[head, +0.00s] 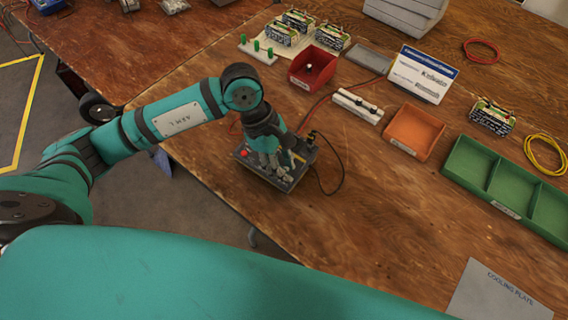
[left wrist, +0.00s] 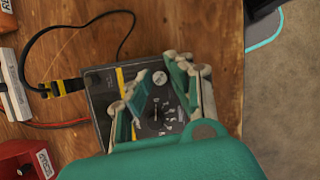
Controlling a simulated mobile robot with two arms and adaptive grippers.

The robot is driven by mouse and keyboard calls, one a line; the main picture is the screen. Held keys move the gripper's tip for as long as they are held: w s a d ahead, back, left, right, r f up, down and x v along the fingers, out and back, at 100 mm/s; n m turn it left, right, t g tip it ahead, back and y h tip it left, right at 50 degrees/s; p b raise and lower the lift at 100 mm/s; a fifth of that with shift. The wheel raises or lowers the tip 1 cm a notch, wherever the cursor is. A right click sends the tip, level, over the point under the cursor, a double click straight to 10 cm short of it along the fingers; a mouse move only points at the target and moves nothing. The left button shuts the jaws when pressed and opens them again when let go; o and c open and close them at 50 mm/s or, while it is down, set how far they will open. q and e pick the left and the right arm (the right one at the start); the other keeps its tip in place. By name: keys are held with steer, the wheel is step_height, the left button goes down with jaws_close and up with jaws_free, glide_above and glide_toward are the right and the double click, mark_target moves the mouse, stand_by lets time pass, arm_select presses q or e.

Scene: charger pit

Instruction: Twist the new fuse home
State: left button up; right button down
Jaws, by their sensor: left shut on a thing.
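The dark charger box (head: 286,181) sits near the table's left edge, with a red button on its left corner. My left gripper (head: 273,167) reaches down onto its top from above. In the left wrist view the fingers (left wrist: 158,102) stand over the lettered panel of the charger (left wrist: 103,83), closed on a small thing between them. I take it for the new fuse, but fingers and hand mostly hide it. I cannot tell how deep it sits. My right gripper is not in view.
A black cable with a yellow-banded plug (left wrist: 66,87) runs from the charger. A red bin (head: 305,78), a white strip holder (head: 366,108), an orange tray (head: 402,146) and a green divided tray (head: 468,174) stand to the right. The front middle of the table is clear.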

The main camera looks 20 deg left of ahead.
arm_select(q)
steer(key=shift+w+f+m+g+b, duration=0.15)
steer(key=shift+m+g+b, duration=0.15)
steer(key=shift+m+b, duration=0.6)
steer(key=o, duration=0.9)
steer(key=shift+o, duration=0.2)
steer(key=shift+r, duration=0.2)
steer(key=shift+r+p, duration=1.7)
steer(key=shift+r, duration=1.25)
